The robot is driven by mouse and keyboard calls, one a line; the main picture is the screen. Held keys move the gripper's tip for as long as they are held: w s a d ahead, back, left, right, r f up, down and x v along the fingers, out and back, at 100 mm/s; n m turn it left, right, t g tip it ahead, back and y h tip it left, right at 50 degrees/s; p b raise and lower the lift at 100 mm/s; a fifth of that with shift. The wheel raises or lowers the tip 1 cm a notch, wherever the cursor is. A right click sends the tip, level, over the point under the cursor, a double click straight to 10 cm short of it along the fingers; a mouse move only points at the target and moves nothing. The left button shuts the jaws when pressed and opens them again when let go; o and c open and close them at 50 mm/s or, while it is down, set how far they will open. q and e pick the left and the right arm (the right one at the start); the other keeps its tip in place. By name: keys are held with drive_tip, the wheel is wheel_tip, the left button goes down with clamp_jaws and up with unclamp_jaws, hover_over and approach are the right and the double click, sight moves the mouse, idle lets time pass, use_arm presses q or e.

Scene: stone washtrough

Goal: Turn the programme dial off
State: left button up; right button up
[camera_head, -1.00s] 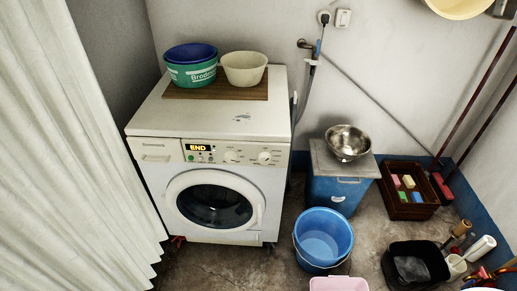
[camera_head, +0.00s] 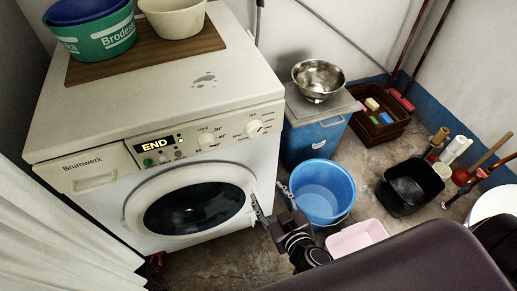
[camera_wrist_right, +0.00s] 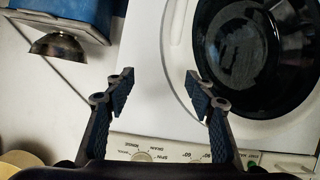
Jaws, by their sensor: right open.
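The white washing machine (camera_head: 190,110) stands at the left in the head view, its display (camera_head: 155,145) lit with "END". The programme dial (camera_head: 254,128) is the right-hand white knob on its panel; a second knob (camera_head: 207,140) with temperature marks is left of it. My right gripper (camera_head: 269,198) is open and empty, below the dial and by the right edge of the round door (camera_head: 190,208). In the wrist view the open fingers (camera_wrist_right: 160,88) are in front of the machine's front, with the panel markings upside down along the bottom. My left gripper is not in view.
A blue bucket (camera_head: 322,188) and a pink basin (camera_head: 356,238) stand on the floor right of the machine. A steel bowl (camera_head: 318,78) sits on a blue box (camera_head: 312,140). A green tub (camera_head: 98,40) and cream bowl (camera_head: 175,18) rest on the machine's board.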

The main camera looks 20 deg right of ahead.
sight(256, 133)
use_arm(q)
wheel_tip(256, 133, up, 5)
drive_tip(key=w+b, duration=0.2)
drive_tip(key=b, duration=0.1)
use_arm(e)
wheel_tip(256, 133, up, 18)
drive_tip(key=m+t, duration=0.2)
drive_tip(key=t, duration=0.3)
drive_tip(key=w, duration=0.2)
drive_tip(key=w+p, duration=0.1)
drive_tip(key=w, duration=0.1)
drive_tip(key=w+p, duration=0.1)
drive_tip(key=w, duration=0.1)
drive_tip(key=shift+a+f, duration=0.1)
drive_tip(key=shift+a, duration=0.25)
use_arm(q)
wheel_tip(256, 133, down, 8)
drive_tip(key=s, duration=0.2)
use_arm(e)
drive_tip(key=shift+w+f, duration=0.1)
drive_tip(key=shift+w, duration=0.6)
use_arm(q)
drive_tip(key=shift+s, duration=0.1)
use_arm(e)
drive_tip(key=shift+c, duration=0.7)
drive_tip(key=c, duration=1)
